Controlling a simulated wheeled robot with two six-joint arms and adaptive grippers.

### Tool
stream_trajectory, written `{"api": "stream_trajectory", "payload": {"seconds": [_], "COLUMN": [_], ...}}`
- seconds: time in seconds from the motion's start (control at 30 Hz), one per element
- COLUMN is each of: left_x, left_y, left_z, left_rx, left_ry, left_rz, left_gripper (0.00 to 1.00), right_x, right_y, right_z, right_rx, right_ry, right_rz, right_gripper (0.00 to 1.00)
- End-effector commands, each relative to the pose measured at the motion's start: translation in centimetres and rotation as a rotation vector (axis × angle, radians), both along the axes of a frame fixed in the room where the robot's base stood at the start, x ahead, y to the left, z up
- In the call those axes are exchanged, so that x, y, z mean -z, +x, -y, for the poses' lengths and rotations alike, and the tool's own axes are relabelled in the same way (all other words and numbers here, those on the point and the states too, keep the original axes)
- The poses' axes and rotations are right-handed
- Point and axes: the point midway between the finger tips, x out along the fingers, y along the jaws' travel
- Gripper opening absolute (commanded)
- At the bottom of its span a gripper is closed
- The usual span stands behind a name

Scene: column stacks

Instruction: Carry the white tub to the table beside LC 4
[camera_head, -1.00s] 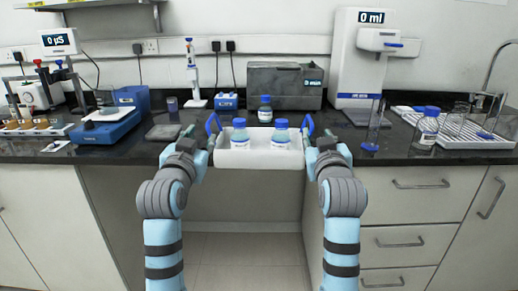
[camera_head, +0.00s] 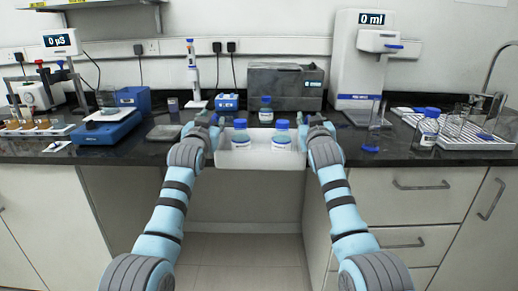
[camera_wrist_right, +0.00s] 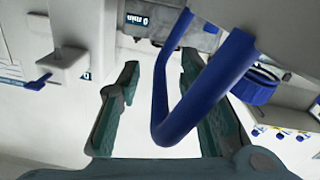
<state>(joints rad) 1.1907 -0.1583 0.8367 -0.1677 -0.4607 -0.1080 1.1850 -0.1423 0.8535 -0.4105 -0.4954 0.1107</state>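The white tub (camera_head: 260,160) is at the front edge of the counter and holds two blue-capped bottles (camera_head: 240,136) (camera_head: 281,137). Its right blue handle (camera_wrist_right: 175,125) shows in the right wrist view, between the spread fingers of my right gripper (camera_wrist_right: 160,65), which is open. In the head view my right gripper (camera_head: 317,122) is at the tub's right end. My left gripper (camera_head: 204,121) is at the left end; its fingers and the left handle are mostly hidden, so its opening is unclear. I cannot read any LC 4 label.
A third blue-capped bottle (camera_head: 266,110) stands behind the tub, before a grey instrument (camera_head: 285,87). A tall white dispenser (camera_head: 366,60), a cylinder (camera_head: 374,125), a bottle (camera_head: 426,129) and a drain rack (camera_head: 470,131) are right. A blue-based device (camera_head: 106,127) is left.

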Motion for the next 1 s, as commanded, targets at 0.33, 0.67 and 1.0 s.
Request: {"api": "stream_trajectory", "payload": {"seconds": [0.33, 0.67, 1.0], "left_x": [0.1, -0.1, -3.6], "left_y": [0.0, 0.0, 0.0], "left_z": [-0.1, 0.0, 0.0], "left_rx": [0.000, -0.001, -0.001], "left_ry": [0.000, 0.001, 0.001], "left_rz": [-0.001, 0.001, 0.002], "left_gripper": [0.00, 0.00, 0.00], "right_x": [0.0, -0.1, -3.6], "right_y": [0.0, 0.0, 0.0], "right_z": [-0.1, -0.1, 0.0], "right_rx": [-0.001, 0.000, 0.000], "right_ry": [0.000, 0.000, 0.000], "right_rz": [-0.001, 0.002, 0.002], "right_gripper": [0.00, 0.00, 0.00]}}
